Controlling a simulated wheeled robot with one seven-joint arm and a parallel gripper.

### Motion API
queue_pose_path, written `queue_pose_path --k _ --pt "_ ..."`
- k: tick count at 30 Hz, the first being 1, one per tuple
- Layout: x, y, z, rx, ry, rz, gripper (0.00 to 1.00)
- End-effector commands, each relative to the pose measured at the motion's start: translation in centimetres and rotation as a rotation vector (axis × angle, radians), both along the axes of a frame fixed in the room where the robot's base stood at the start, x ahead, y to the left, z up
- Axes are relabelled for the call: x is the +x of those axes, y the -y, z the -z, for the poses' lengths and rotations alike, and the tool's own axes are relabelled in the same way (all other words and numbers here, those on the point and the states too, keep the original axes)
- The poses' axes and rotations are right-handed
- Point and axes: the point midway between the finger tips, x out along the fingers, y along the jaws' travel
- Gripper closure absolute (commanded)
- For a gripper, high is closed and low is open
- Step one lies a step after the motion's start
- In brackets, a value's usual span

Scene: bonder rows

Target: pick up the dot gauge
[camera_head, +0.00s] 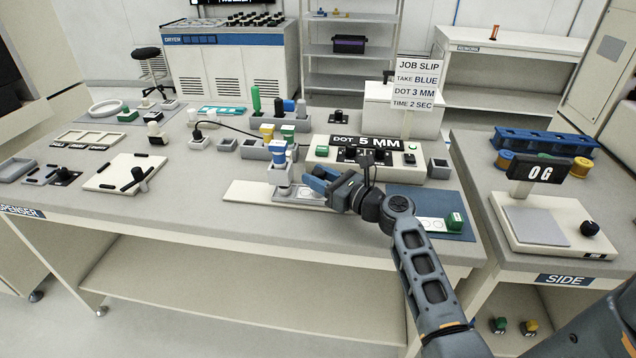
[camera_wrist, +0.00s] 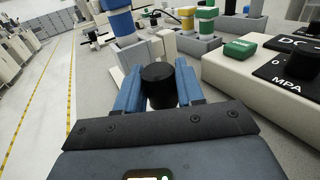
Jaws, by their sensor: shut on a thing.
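My gripper (camera_head: 320,180) reaches in from the right, low over the pale board at the front middle of the bench. In the wrist view, my gripper (camera_wrist: 160,84) has its two blue fingers shut on a black round knob (camera_wrist: 158,86), which I take for the handle of the dot gauge. In the head view the knob is hidden by the fingers. A grey plate with round marks (camera_head: 300,196) lies under and beside the fingertips; I cannot tell whether it is joined to the knob. A blue-topped dispenser (camera_head: 279,160) stands just left of the fingers.
The job slip sign (camera_head: 416,84) reads take blue, dot 3 mm, time 2 sec. A control box (camera_head: 365,157) with a "DOT 5 MM" sign stands behind my gripper.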

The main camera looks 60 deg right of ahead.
Motion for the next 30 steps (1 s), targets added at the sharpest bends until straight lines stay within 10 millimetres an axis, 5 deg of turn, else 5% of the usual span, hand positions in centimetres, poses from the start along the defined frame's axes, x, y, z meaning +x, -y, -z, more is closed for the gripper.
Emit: queue_pose_path --k 7,17,25,30 --pt "0.0 0.0 0.0 0.000 0.000 0.000 0.99" --pt "0.0 0.0 -0.7 -0.001 0.002 -0.001 1.00" --pt "-0.1 0.2 -4.7 -0.005 0.002 0.000 1.00" --pt "-3.1 3.0 -6.7 -0.004 0.003 0.003 1.00"
